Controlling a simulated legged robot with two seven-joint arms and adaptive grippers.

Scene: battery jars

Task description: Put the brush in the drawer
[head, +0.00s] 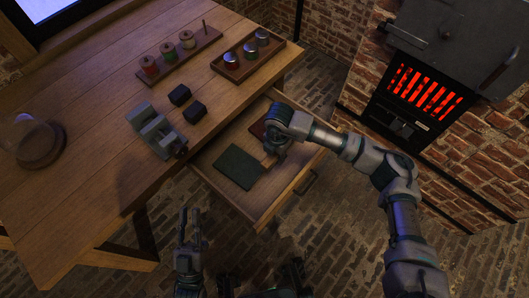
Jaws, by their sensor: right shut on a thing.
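The drawer (223,201) under the wooden table is pulled open. My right gripper (270,158) is over the inside of the drawer, low and pointing down. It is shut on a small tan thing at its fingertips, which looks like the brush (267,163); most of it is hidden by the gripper. I cannot tell whether the brush touches the drawer floor. My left gripper (190,222) is open and empty, in front of the table and to the left of the drawer.
In the drawer lie a dark green pad (238,167) and a dark red item (258,129), partly hidden by my arm. The table holds a grey vise (155,132), black blocks (180,95), a spool rack (180,57) and a jar tray (248,57). A glowing stove (420,92) stands right.

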